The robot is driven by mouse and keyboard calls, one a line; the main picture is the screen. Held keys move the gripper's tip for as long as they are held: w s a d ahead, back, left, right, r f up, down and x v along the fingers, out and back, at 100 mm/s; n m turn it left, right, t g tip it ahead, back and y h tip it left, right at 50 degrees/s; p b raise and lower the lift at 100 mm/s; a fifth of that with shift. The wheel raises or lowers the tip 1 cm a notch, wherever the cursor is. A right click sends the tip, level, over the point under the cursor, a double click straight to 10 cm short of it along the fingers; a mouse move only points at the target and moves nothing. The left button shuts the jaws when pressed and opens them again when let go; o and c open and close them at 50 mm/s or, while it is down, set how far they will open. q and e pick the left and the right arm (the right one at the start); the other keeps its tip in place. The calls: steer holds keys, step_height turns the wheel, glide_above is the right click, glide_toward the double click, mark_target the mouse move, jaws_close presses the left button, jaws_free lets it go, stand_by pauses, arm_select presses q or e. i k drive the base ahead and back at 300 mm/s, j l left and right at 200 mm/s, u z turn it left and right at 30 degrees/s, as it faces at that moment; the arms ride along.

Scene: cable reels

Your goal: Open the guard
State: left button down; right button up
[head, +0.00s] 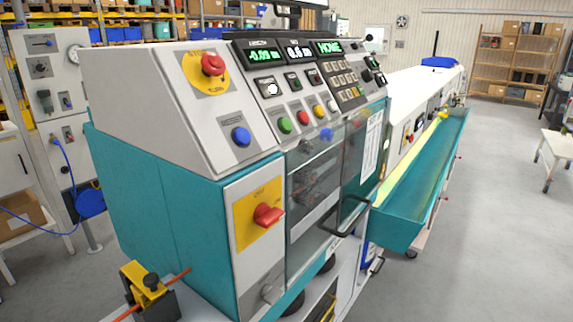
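The guard (315,185) is a clear panel on the front of the teal and white machine, below the button panel. Machine parts show dimly through it. It appears to be down over the front opening. A dark bar handle (347,222) sticks out near its lower edge. Neither of my grippers is in view, and nothing is seen touching the guard or the handle.
A red emergency button (212,65) and a red rotary switch (268,215) are left of the guard. A long teal trough (420,190) extends away at the right. A yellow-black clamp (148,285) holds an orange cable at the lower left. The floor (480,260) at right is clear.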

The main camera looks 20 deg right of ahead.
mark_target(352, 201)
steer(key=l+z, duration=0.2)
steer(key=l, duration=1.55)
steer(key=i, duration=0.05)
